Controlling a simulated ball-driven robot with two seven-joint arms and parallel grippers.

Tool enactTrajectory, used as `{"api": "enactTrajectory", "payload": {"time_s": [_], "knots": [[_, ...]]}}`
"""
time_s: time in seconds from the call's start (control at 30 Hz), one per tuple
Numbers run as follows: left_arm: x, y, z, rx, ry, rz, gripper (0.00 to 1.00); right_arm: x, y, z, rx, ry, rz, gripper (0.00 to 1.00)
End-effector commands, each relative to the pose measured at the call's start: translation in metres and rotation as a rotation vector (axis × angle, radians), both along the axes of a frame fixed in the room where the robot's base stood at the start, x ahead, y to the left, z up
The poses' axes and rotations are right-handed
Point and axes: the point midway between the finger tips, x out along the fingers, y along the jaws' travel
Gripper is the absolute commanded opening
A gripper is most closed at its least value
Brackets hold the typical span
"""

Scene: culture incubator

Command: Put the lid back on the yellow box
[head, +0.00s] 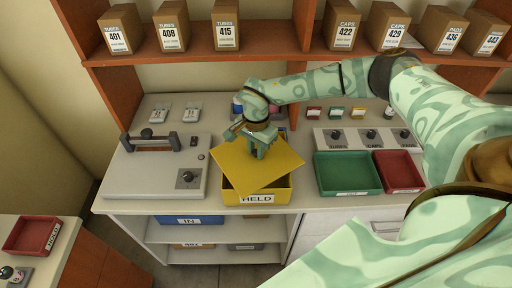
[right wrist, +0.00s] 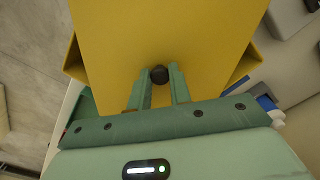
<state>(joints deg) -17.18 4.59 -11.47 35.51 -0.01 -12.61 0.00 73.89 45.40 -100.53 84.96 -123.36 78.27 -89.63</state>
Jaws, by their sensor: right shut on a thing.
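The yellow box (head: 284,196), labelled HELD, stands at the front of the counter. Its yellow lid (head: 228,168) is over it, turned askew to the box, with corners reaching past the walls. My right gripper (head: 259,153) is above the lid and shut on its dark knob (right wrist: 158,73), which shows between the two fingers in the right wrist view. Parts of the box walls (right wrist: 75,62) show past the lid's edges there. I cannot tell whether the lid touches the rim. My left gripper is not in view.
A grey device (head: 140,178) with a dark handle stands left of the box. A green tray (head: 347,174) and a red tray (head: 399,171) sit right of it. A panel with knobs (head: 360,138) is behind them. Cartons (head: 226,24) line the shelf above.

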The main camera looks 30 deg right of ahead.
Motion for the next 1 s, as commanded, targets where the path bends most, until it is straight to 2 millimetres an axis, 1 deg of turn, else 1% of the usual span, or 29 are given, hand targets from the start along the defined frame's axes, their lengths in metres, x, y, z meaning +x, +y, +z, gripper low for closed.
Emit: {"api": "enactTrajectory", "payload": {"time_s": [0.27, 0.3, 0.37, 0.4, 0.57, 0.6, 0.67, 1.0], "knots": [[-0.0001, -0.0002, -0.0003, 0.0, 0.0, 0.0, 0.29, 0.0, 0.0002, -0.0003, 0.0, 0.0, 0.001, 0.0], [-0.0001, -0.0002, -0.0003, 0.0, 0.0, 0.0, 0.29, 0.0, 0.0003, -0.0003, 0.0, 0.0, 0.001, 0.26], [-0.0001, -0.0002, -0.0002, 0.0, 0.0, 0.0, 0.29, 0.0, 0.0003, -0.0003, 0.0, 0.0, 0.001, 0.42], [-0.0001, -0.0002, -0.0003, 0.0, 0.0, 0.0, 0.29, 0.0, 0.0003, -0.0003, 0.0, 0.0, 0.001, 0.45], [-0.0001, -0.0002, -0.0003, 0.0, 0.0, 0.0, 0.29, 0.0, 0.0003, -0.0003, 0.0, 0.0, 0.001, 0.45], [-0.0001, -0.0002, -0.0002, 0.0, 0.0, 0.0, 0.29, -0.0002, 0.0002, -0.0004, 0.0, 0.0, 0.001, 0.51], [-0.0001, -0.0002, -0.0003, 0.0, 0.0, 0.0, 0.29, -0.0002, 0.0002, -0.0005, 0.0, 0.0, 0.001, 0.67], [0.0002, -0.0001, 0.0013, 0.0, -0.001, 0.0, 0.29, -0.0001, 0.0003, 0.0013, 0.0, 0.0, 0.001, 0.67]]}}
